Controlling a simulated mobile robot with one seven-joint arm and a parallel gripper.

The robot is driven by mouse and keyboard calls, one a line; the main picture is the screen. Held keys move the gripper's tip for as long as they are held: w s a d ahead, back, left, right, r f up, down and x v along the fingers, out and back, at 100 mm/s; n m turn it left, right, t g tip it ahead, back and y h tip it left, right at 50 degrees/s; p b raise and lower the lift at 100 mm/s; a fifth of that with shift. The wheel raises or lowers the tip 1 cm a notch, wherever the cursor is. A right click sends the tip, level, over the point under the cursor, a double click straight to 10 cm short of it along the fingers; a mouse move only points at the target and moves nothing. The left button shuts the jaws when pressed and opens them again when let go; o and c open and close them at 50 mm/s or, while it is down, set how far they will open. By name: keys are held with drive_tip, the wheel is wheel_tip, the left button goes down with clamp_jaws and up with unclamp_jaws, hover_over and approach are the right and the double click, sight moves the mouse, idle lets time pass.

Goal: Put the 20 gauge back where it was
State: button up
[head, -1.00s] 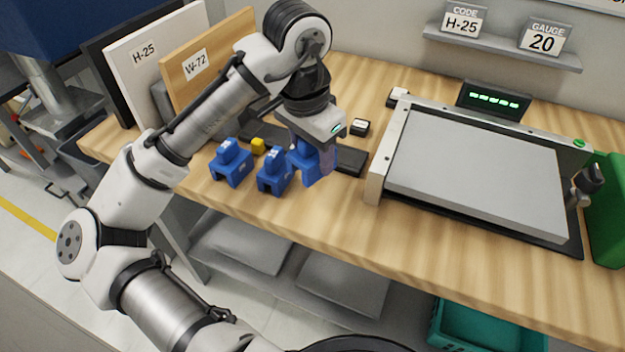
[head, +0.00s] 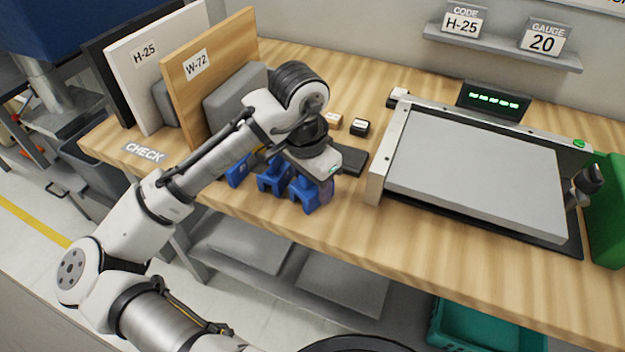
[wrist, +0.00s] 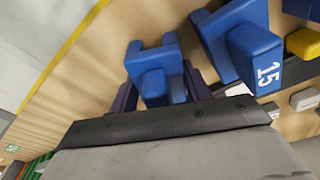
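Three blue gauges stand in a row near the bench's front edge. The rightmost gauge (head: 303,193) is under my gripper (head: 318,182). In the wrist view this gauge (wrist: 153,82) sits between my two dark fingers (wrist: 160,90), which appear shut on its raised block. Its number is not readable. It looks down at bench level beside the middle gauge (head: 271,180); contact underneath is hidden. In the wrist view the neighbouring gauge marked 15 (wrist: 255,55) stands to its right, a small gap away. The leftmost gauge (head: 238,172) is partly hidden by my arm.
The shelf sign (head: 542,40) reads gauge 20. A dark plate (head: 350,160) lies behind the gauges. A machine with a grey panel (head: 475,175) stands to the right. Labelled boards (head: 197,95) stand at the left. The bench is clear just right of my gripper.

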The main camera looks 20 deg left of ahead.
drive_tip(key=o, duration=0.4)
